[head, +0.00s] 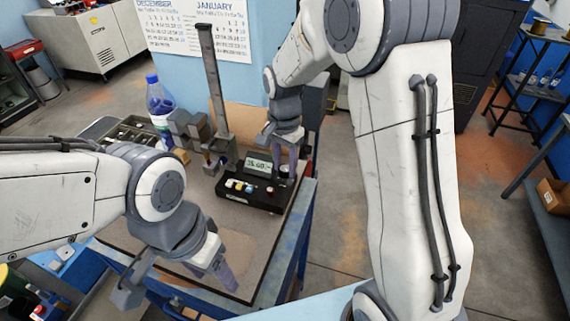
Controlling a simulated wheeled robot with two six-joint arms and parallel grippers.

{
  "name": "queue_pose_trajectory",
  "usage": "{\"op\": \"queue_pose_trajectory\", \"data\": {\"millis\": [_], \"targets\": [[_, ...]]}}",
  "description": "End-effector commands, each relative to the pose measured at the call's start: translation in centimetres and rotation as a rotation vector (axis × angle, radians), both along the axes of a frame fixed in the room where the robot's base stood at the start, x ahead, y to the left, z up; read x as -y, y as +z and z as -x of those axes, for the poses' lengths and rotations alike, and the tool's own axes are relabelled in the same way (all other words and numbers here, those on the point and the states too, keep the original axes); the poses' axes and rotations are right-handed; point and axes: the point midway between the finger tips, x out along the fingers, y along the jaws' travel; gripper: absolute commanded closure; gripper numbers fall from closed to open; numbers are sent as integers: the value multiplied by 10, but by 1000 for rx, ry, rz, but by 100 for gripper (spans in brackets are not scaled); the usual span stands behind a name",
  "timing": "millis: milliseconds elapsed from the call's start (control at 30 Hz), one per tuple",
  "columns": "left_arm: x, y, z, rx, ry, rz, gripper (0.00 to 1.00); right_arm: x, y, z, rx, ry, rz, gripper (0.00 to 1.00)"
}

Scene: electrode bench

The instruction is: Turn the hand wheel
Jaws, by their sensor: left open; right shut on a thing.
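A stand with a tall dark upright column (212,75) rises from the bench. Its carriage with grey blocks (192,130) sits partway up. My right gripper (279,148) is just right of the carriage, above a black meter (250,190) with a lit display. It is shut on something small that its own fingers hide. I cannot make out the hand wheel; it may be behind this gripper. My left gripper (175,278) is open and empty, over the front part of the bench top, apart from the stand.
A blue-capped bottle (160,103) and a dark compartment tray (140,137) stand left of the stand. A blue pillar with a calendar (200,25) is behind. The bench top (240,245) is clear in front of the meter.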

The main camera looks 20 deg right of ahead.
Motion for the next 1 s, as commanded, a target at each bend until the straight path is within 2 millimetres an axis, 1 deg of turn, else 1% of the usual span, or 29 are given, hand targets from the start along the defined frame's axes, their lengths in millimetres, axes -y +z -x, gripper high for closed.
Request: {"op": "queue_pose_trajectory", "data": {"millis": [67,100,133,167,667,767,867,1000], "targets": [[0,0,0,0,0,0,36,0,2,-2,6,1,0,100],[0,0,0,0,0,0,36,0,2,-2,6,1,0,45],[0,0,0,0,0,0,36,0,2,-2,6,1,0,34],[0,0,0,0,0,0,36,0,2,-2,6,1,-1,27],[0,0,0,0,0,0,36,-1,0,-1,4,20,-2,27],[0,-1,0,0,0,0,36,-1,-1,-1,2,79,-2,27],[0,-2,0,0,0,0,36,-2,-1,0,1,183,-2,27],[0,-3,0,0,0,0,36,-2,-1,0,1,373,-3,27]]}}
